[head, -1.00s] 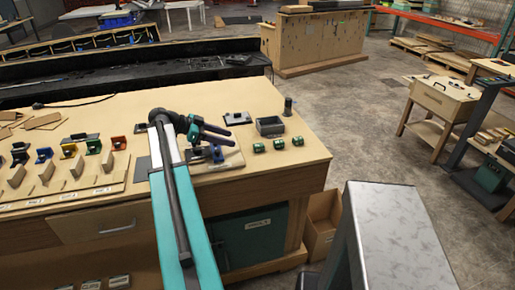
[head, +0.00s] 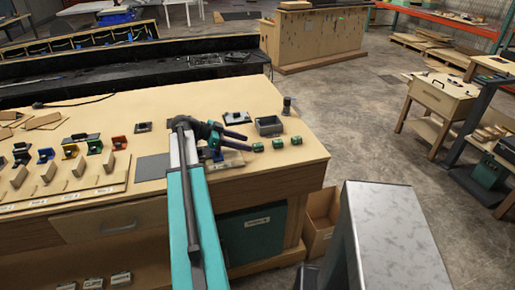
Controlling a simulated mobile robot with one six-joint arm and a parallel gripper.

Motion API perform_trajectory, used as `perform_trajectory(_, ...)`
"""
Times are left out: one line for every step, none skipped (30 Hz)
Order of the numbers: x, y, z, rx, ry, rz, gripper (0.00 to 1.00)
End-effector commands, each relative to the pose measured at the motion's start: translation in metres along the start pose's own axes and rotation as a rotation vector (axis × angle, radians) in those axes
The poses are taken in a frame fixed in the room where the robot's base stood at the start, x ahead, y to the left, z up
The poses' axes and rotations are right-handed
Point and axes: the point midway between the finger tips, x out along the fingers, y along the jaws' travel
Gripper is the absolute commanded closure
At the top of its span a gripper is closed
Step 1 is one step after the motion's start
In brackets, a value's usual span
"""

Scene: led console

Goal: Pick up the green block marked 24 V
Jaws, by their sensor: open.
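Three small green blocks stand in a row near the right end of the workbench top: a left one (head: 258,147), a middle one (head: 278,143) and a right one (head: 297,140). Their markings are too small to read, so I cannot tell which says 24 V. My gripper (head: 252,142) is open, with its dark fingers pointing right towards the row. Its fingertips appear close to the left block in the picture; I cannot tell whether they touch it. Nothing shows between the fingers.
A grey open box (head: 269,126) and a dark upright cylinder (head: 287,106) stand behind the blocks. Coloured holders (head: 70,150) line the bench's left side. The bench's right edge is near the blocks.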

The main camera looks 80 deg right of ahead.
Motion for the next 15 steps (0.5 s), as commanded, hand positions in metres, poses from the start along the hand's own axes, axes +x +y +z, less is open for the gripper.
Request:
perform_trajectory(0.001,0.000,-0.001,0.000,0.000,0.000,0.54)
perform_trajectory(0.001,0.000,-0.001,0.000,0.000,0.000,0.54)
perform_trajectory(0.003,0.001,-0.002,0.000,0.000,0.001,0.54)
perform_trajectory(0.004,0.001,-0.002,0.000,0.000,0.001,0.54)
perform_trajectory(0.006,0.001,-0.003,0.000,0.000,0.001,0.54)
perform_trajectory(0.009,0.001,-0.004,0.000,0.000,0.001,0.54)
perform_trajectory(0.011,0.002,-0.004,0.000,0.000,0.001,0.54)
perform_trajectory(0.013,0.002,-0.005,0.000,0.000,0.001,0.54)
perform_trajectory(0.016,0.003,-0.005,0.000,0.000,0.001,0.54)
perform_trajectory(0.019,0.003,-0.006,0.000,0.000,0.001,0.54)
perform_trajectory(0.022,0.003,-0.006,-0.001,0.000,0.001,0.54)
perform_trajectory(0.026,0.003,-0.006,0.000,0.000,0.001,0.54)
perform_trajectory(0.028,0.004,-0.007,0.000,0.000,0.001,0.54)
perform_trajectory(0.032,0.004,-0.007,0.000,0.000,0.002,0.54)
perform_trajectory(0.037,0.003,-0.007,0.000,0.000,0.002,0.54)
